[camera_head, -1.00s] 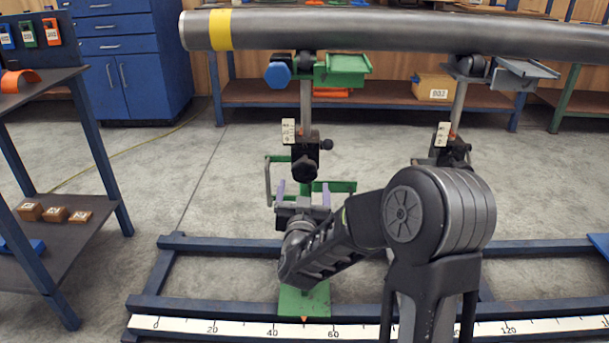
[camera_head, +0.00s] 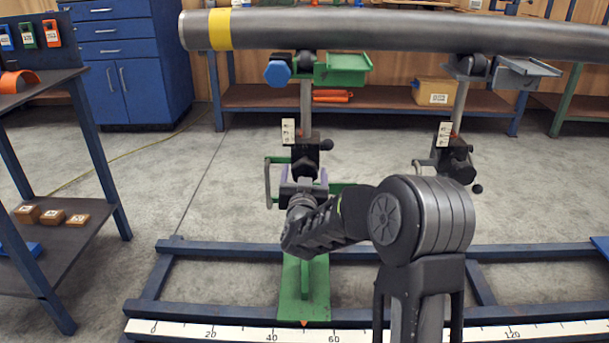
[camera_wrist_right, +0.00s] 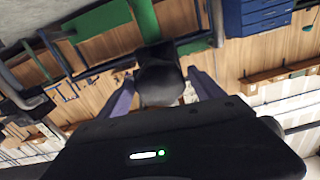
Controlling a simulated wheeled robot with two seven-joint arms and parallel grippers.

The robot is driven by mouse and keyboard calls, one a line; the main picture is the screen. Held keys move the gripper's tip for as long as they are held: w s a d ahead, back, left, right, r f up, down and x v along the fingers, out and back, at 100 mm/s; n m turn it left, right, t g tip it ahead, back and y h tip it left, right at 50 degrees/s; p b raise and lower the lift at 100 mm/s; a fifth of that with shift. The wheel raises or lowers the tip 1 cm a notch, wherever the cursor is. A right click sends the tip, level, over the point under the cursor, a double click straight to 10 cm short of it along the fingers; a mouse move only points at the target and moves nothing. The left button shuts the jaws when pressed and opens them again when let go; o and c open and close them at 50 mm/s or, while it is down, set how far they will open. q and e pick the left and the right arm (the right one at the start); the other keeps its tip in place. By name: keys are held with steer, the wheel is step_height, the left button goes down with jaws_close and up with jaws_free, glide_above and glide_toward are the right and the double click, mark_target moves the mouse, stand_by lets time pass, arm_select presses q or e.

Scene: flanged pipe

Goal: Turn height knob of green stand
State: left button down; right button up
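The green stand (camera_head: 293,295) stands upright on the blue floor frame, with a green tray (camera_head: 345,68) and a roller under the pipe (camera_head: 400,32). Its black height knob (camera_head: 305,162) faces me on the dark clamp block of the post. My right gripper (camera_head: 305,175) is at this knob, its two purple fingers on either side. In the right wrist view the dark round knob (camera_wrist_right: 160,82) sits between the open fingers (camera_wrist_right: 160,88); narrow gaps seem to show, and contact cannot be made out. My left gripper is not in view.
A second stand with a grey tray (camera_head: 520,70) and black knob (camera_head: 457,167) supports the pipe to the right. A blue hexagonal knob (camera_head: 277,74) sits beside the green stand's top. A ruler strip (camera_head: 400,332) runs along the front. A shelf (camera_head: 75,215) stands left.

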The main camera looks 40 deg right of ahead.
steer(key=c, duration=1.1)
steer(key=shift+c, duration=0.2)
arm_select(q)
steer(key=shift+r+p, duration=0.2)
steer(key=shift+p, duration=0.1)
arm_select(e)
steer(key=shift+r, duration=0.1)
